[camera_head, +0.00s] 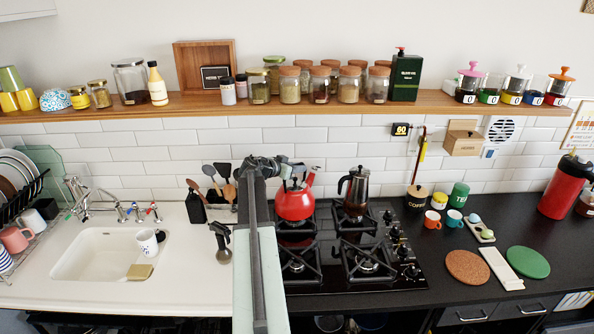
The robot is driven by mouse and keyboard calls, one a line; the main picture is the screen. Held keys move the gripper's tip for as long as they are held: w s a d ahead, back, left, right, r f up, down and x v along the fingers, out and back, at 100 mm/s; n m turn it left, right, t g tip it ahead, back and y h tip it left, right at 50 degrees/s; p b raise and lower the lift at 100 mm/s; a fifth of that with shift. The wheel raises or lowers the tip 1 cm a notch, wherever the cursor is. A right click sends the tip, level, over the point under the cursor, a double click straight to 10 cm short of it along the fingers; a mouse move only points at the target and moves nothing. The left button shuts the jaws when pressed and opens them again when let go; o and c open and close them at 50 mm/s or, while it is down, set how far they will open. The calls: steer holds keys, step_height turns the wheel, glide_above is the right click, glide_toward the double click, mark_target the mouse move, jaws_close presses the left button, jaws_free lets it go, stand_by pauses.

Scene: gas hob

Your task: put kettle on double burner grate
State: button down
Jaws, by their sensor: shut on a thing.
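The red kettle (295,205) with a dark handle is at the back left of the black gas hob, over the left grates. My gripper (291,177) is at the kettle's handle and shut on it. The kettle looks upright. I cannot tell whether its base touches the grate or hangs just above it. The front left grate (300,264) is bare. The front right grate (366,263) is bare too. My arm hides the hob's left edge.
Utensils in a holder (222,192) stand left of my arm. A shelf of jars (290,86) runs above. A white sink (102,254) is at left.

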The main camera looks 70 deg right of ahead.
steer(key=shift+f+b, duration=0.35)
steer(key=shift+f, duration=0.55)
steer(key=shift+r, duration=0.25)
steer(key=c, duration=1.3)
jaws_free()
steer(key=p+v, duration=0.5)
steer(key=v, duration=0.7)
steer(key=shift+a, duration=0.1)
